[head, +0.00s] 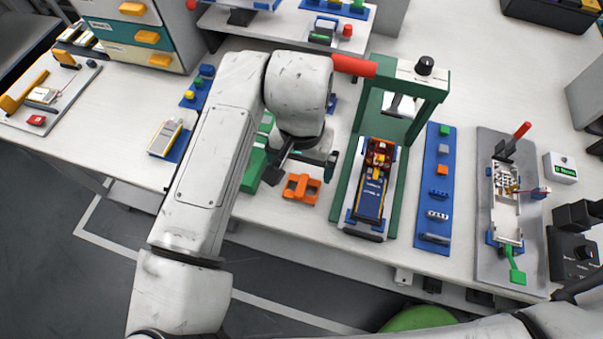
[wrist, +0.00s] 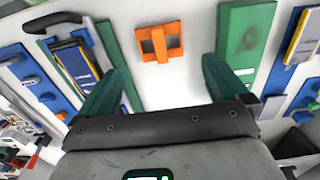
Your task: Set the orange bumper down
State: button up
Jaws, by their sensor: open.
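The orange bumper (head: 302,188) is a small flat piece with two square openings. It lies on the white bench near the front edge, apart from the green stand. In the wrist view the bumper (wrist: 160,42) lies beyond and between the fingertips. My gripper (head: 302,169) is open, close to the bumper on its far side. In the wrist view my gripper (wrist: 162,72) has its two green fingers spread wide, with nothing between them. The fingers do not visibly touch the bumper. The height of the fingertips above the bench is hard to judge.
Right of the bumper is a green stand (head: 401,205) with a red-handled top, holding a blue and orange piece (head: 372,186). Further right are a blue strip (head: 437,205) with small parts and a grey board (head: 533,230). A green block (wrist: 243,45) lies beside the bumper.

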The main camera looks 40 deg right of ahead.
jog(key=shift+r, duration=1.2)
